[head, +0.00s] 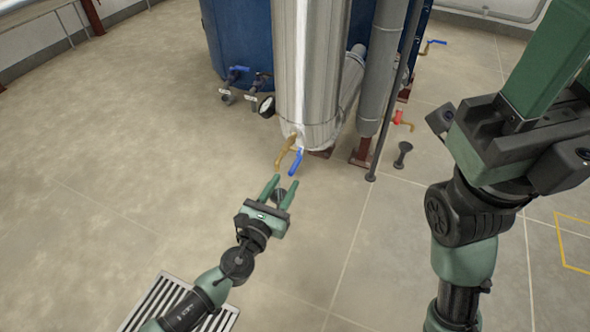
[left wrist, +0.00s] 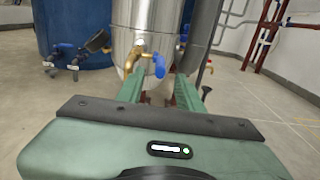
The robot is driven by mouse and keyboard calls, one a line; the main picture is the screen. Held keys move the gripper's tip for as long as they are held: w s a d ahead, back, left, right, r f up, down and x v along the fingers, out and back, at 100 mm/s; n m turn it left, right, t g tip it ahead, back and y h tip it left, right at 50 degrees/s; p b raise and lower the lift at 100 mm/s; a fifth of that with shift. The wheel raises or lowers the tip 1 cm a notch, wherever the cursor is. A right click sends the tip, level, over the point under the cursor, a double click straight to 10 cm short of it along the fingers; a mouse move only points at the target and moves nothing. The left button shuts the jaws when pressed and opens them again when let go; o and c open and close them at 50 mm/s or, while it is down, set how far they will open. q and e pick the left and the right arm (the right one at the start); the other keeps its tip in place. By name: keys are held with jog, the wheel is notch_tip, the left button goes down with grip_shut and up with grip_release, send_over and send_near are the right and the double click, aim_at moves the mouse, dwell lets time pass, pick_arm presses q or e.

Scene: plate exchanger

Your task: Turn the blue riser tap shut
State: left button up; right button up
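The blue riser tap has a blue lever handle (head: 295,163) on a brass spout (head: 284,150) at the foot of the shiny metal riser (head: 305,70). In the left wrist view the blue handle (left wrist: 160,66) hangs down beside the brass body (left wrist: 134,54). My left gripper (head: 283,184) is open, its two green fingers pointing at the tap from just in front of it. The fingers look apart from the handle and hold nothing. My right arm is at the right of the head view, with its gripper's fingertips out of the picture.
A blue tank (head: 228,45) with small blue-handled valves (head: 238,70) stands behind. A grey pipe (head: 380,75), a red-handled tap (head: 400,118) and a thin post (head: 371,176) are right of the riser. A floor grate (head: 160,300) lies front left. Open floor surrounds these.

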aim_at(290, 174)
pick_arm(q)
jog(key=b+x, duration=0.1)
jog(key=x, duration=0.6)
jog(key=shift+w, duration=0.1)
grip_shut()
dwell(1.2)
